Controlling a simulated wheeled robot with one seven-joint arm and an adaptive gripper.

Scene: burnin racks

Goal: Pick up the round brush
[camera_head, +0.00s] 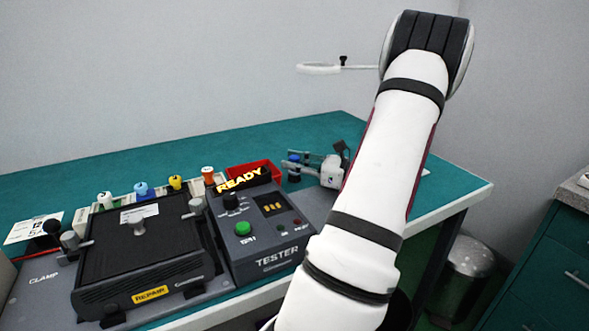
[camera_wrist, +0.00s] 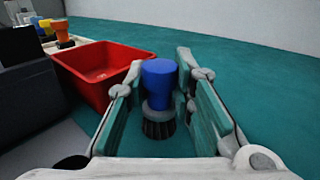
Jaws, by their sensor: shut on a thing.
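The round brush (camera_wrist: 159,84) has a blue knob on top, a grey collar and dark bristles below. It stands upright between my gripper's fingers (camera_wrist: 160,100) in the wrist view. My gripper is shut on it, with a pad on each side. In the head view the brush (camera_head: 294,167) shows as a small blue and dark shape at the fingertips of my gripper (camera_head: 297,168), right of the tester. I cannot tell whether the bristles touch the table.
A red bin (camera_wrist: 105,72) stands just left of the brush; it also shows behind the tester (camera_head: 265,260) in the head view. A black repair unit (camera_head: 150,255) sits further left. Several coloured knobs line up behind it. The green table (camera_head: 310,132) is clear at the back.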

